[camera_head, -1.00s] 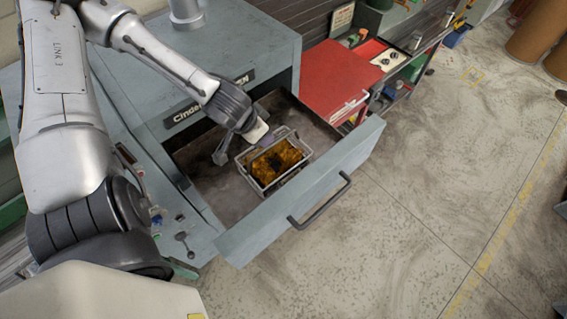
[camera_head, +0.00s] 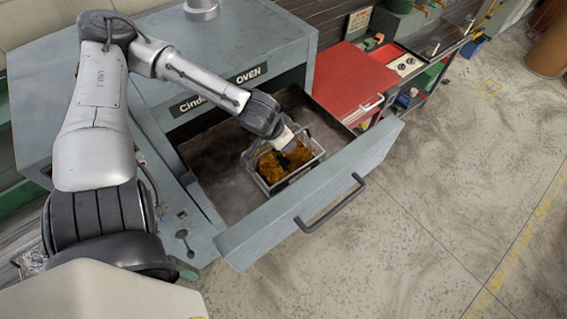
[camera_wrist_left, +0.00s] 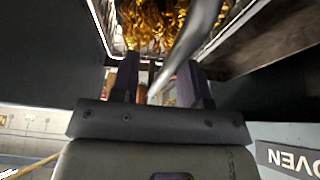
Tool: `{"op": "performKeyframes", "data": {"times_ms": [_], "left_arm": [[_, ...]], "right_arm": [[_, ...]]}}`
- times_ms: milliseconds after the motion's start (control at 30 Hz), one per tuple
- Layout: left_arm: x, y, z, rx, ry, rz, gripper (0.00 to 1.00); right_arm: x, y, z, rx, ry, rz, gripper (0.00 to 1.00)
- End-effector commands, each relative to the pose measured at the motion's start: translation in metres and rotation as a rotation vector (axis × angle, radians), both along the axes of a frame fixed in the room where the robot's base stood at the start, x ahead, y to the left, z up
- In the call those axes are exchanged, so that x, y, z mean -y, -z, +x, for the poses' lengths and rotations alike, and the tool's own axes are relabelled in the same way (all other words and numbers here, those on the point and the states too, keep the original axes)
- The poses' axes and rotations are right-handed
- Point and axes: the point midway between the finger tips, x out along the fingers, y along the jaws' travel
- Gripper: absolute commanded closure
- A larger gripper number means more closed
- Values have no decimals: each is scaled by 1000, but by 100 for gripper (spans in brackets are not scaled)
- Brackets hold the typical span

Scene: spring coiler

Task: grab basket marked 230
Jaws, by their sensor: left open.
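A grey rectangular wire basket (camera_head: 296,178) holding golden-brown coiled pieces (camera_head: 272,167) stands in the open oven drawer. No number on it can be read. My left gripper (camera_head: 289,146) is over the far side of the basket, with the basket partly hidden below it. In the left wrist view, the gripper's two dark fingers (camera_wrist_left: 160,80) are apart. A grey curved bar (camera_wrist_left: 190,45), apparently the basket's handle, runs down towards the gap between them; I cannot tell whether it touches a finger. The golden pieces (camera_wrist_left: 150,22) show beyond. My right gripper is not in view.
The drawer front (camera_head: 310,195) with its dark handle (camera_head: 330,204) stands pulled out from the oven (camera_head: 220,60). Bare drawer floor (camera_head: 215,175) lies left of the basket. A red cabinet (camera_head: 350,80) stands behind to the right.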

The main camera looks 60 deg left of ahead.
Motion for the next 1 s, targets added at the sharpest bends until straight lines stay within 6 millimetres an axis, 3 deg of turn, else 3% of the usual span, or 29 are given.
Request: {"op": "performKeyframes", "data": {"times_ms": [233,1000], "left_arm": [[-2,16,6,-2,0,4,58],[-2,19,8,0,1,1,58]], "right_arm": [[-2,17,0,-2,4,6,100],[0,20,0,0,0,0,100]]}}
